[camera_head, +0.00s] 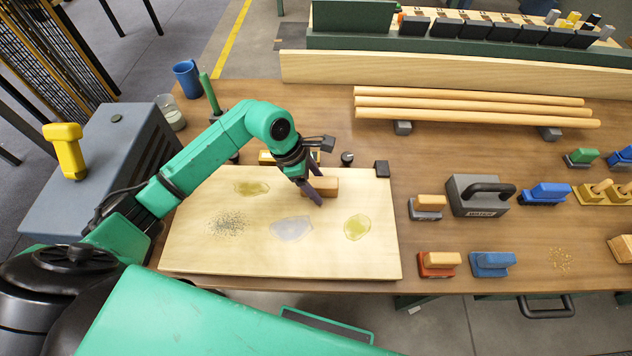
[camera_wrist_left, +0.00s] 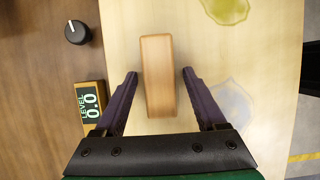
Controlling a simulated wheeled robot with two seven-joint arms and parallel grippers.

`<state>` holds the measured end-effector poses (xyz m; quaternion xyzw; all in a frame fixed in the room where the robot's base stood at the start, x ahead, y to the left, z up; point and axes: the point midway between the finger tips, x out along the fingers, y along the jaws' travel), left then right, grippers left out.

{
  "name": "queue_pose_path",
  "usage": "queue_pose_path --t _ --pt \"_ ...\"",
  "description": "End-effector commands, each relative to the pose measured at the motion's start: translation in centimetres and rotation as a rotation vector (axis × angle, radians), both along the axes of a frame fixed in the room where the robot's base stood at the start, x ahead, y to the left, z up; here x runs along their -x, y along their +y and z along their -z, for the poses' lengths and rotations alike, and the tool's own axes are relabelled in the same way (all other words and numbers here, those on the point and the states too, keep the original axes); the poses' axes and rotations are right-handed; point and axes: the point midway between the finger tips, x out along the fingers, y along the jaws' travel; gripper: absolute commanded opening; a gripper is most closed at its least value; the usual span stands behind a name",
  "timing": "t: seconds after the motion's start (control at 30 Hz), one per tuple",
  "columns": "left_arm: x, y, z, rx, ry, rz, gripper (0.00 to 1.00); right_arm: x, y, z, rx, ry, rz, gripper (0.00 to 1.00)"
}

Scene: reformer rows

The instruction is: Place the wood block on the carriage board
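The wood block (camera_head: 325,186) is a small light-brown bar lying on the pale carriage board (camera_head: 190,255), near the board's far edge. In the left wrist view the wood block (camera_wrist_left: 157,75) lies on the bare board (camera_wrist_left: 205,140), between my left fingers. My left gripper (camera_head: 313,190) reaches over the board from the left. In the wrist view the left gripper (camera_wrist_left: 160,75) is open, with a visible gap between each finger and the block. In the head view its fingers partly cover the block. My right gripper is not in view.
The board bears stained patches, including a yellow one (camera_head: 357,227) and a grey-blue one (camera_head: 292,228). A level display (camera_wrist_left: 91,101) reading 0.0 and a black knob (camera_wrist_left: 77,32) sit beside it. Blocks and brushes (camera_head: 493,263) stand to the right; wooden rods (camera_head: 470,105) lie behind.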

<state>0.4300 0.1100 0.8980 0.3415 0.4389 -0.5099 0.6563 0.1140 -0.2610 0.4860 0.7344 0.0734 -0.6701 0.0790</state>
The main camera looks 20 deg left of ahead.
Motion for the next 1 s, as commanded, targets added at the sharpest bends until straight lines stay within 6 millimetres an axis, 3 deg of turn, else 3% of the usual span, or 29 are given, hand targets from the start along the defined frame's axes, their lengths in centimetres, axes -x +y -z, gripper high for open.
queue_pose_path --t 0.3,0.37,0.73,0.83,1.0 --pt "0.0 0.0 -0.7 0.001 0.000 -0.001 0.72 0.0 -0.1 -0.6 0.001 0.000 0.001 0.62" --pt "-0.1 0.4 -1.0 0.000 -0.003 -0.001 0.72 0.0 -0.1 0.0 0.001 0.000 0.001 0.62" --pt "0.8 3.8 -9.6 -0.001 -0.005 -0.001 0.72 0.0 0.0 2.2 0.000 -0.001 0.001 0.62" --pt "1.0 4.3 -10.9 0.000 -0.002 -0.001 0.72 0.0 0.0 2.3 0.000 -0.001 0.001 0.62" --pt "1.2 4.4 -11.5 0.001 0.001 -0.001 0.72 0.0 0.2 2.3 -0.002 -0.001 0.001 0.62"
